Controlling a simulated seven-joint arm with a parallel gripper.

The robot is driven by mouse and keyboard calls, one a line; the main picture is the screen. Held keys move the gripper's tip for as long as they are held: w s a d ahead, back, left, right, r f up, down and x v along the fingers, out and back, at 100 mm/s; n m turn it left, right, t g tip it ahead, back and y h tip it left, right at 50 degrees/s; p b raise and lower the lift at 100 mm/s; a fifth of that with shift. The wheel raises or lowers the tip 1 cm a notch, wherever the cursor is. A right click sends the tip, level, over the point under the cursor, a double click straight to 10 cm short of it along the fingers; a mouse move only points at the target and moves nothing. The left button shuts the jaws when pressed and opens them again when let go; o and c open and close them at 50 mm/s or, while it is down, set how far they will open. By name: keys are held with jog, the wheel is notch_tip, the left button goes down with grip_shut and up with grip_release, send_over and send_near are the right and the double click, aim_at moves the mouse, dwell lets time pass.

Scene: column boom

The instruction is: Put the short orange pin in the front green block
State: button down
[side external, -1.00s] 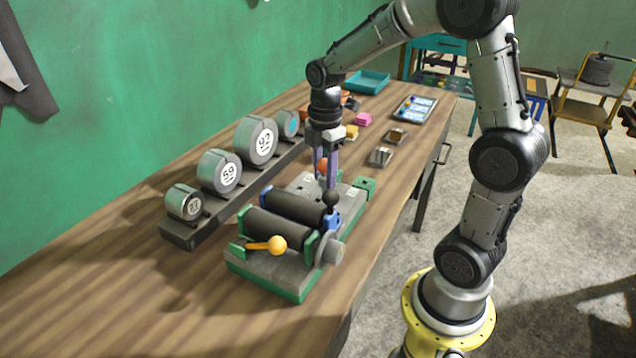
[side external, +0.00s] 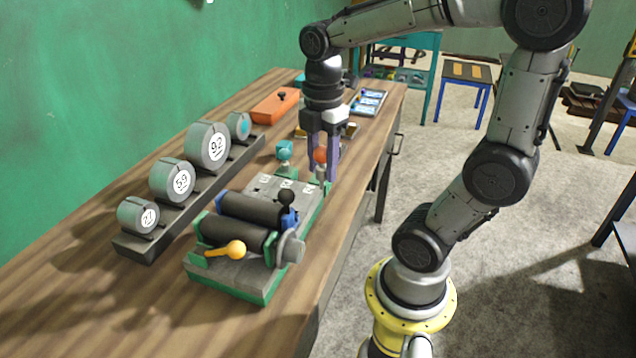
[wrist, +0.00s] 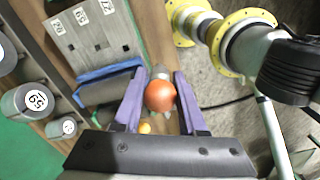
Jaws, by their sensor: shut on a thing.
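The orange pin (side external: 321,155) has a round orange head and is between the purple fingers of my gripper (side external: 324,170), which is shut on it. In the wrist view the orange head (wrist: 160,96) sits between the fingertips (wrist: 158,82), with grey metal beyond it. The front green block (side external: 322,188) is at the right back corner of the grey fixture, just below the fingers and partly hidden. I cannot tell whether the pin's lower end is in the block. A teal-headed pin (side external: 284,151) stands in the other green block (side external: 285,171).
An orange box (side external: 275,105) and a tray (side external: 368,101) lie farther back.

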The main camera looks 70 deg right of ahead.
dwell(0.4)
jog(key=w+d+n, duration=0.2)
jog(key=w+d, duration=0.6)
jog(key=d, duration=0.1)
jog(key=shift+s+d+f+m, duration=0.1)
jog(key=shift+d+f+m, duration=0.25)
jog(key=shift+d+f, duration=1.45)
jog(key=shift+s+d+f+m, duration=0.1)
jog(key=shift+d+f+m, duration=0.2)
jog(key=shift+d+f, duration=1.4)
jog(key=shift+s+d+f+m, duration=0.1)
jog(key=shift+d+f+m, duration=0.25)
jog(key=shift+d+f, duration=1.45)
jog(key=shift+a+f, duration=0.2)
jog(key=shift+f, duration=0.8)
jog(key=shift+a+f, duration=0.15)
jog(key=shift+f, duration=0.8)
jog(key=shift+c, duration=1.9)
grip_release()
